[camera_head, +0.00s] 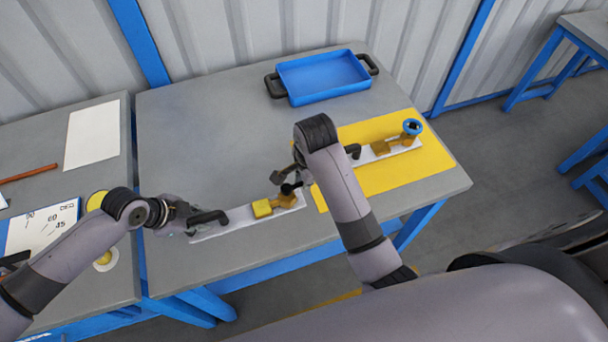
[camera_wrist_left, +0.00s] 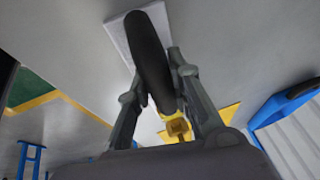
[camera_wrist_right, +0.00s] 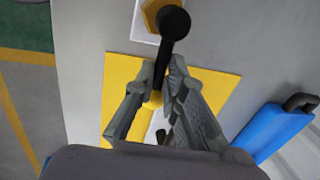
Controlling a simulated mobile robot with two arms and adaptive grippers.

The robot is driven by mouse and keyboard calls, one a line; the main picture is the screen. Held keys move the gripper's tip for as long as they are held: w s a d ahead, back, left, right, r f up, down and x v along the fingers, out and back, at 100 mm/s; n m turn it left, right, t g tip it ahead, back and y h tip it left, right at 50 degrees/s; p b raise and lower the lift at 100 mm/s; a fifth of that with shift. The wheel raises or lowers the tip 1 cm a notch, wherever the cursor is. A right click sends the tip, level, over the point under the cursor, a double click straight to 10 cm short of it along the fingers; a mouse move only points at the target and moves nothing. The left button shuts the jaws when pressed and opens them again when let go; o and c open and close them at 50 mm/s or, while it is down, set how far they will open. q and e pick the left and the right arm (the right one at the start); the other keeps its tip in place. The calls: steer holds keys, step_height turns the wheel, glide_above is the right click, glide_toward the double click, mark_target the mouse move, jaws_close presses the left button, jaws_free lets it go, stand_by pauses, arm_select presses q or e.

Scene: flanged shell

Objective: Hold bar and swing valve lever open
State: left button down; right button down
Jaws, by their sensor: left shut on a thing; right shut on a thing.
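The black bar (camera_head: 208,217) stands at the left end of a long white plate (camera_head: 236,219) on the table. My left gripper (camera_head: 190,217) is shut on this bar, which shows large between its fingers in the left wrist view (camera_wrist_left: 150,60). The brass valve (camera_head: 264,208) sits further right on the plate. Its black lever (camera_wrist_right: 165,58) ends in a round knob (camera_wrist_right: 174,22). My right gripper (camera_wrist_right: 165,75) is shut on the lever below the knob.
A blue tray (camera_head: 322,76) stands at the back. The table's back left is clear.

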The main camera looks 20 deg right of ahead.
steer(key=shift+d+r+m, duration=0.1)
steer(key=shift+m, duration=0.2)
stand_by(0.4)
steer(key=c, duration=1.7)
jaws_free()
steer(key=shift+s, duration=0.1)
steer(key=shift+o, duration=0.2)
